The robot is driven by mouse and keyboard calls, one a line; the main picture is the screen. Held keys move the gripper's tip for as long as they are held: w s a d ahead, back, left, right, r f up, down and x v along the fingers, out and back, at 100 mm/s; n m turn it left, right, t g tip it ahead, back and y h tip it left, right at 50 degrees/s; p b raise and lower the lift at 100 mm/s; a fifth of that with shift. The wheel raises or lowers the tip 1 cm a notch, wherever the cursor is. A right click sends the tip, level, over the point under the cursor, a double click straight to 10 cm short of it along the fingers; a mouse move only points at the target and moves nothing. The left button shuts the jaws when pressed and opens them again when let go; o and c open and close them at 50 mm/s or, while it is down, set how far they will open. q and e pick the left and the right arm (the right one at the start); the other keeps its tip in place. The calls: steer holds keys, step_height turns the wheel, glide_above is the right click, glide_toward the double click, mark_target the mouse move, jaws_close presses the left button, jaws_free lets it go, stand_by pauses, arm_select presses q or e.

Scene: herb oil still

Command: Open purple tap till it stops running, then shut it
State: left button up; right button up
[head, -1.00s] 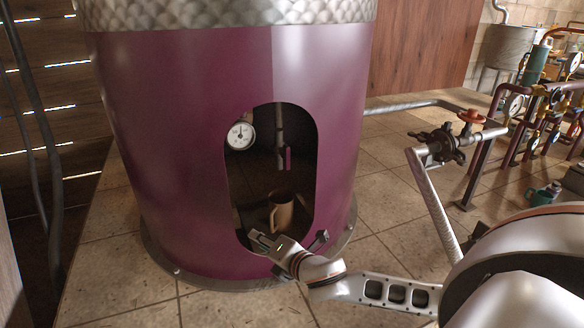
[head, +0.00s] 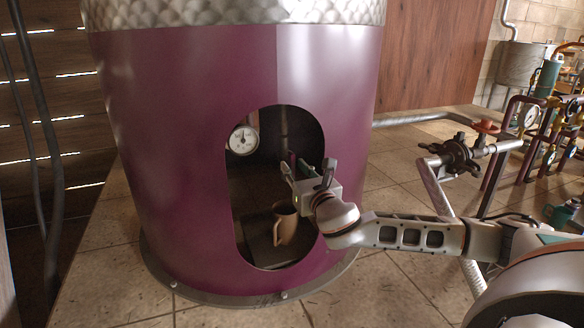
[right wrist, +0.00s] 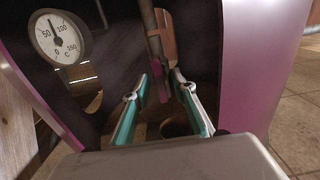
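The purple tap (head: 292,160) hangs on a thin upright pipe inside the arched opening of the purple still (head: 180,150). In the right wrist view the purple tap (right wrist: 165,86) shows ahead, between the fingertips. My right gripper (head: 308,174) is open at the opening, close to the tap; I cannot tell whether a finger touches it. A brown mug (head: 285,226) stands upright inside, below the gripper. I cannot make out any stream from the tap. My left gripper is not in view.
A round dial gauge (head: 243,140) sits left of the tap inside the opening. The opening's edge lies close around my right gripper. A dark valve with a red knob (head: 486,127) and pipework stand at the right. Bare tiled floor surrounds the still.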

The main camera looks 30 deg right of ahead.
steer(key=shift+x, duration=0.95)
steer(key=shift+c, duration=0.2)
jaws_close()
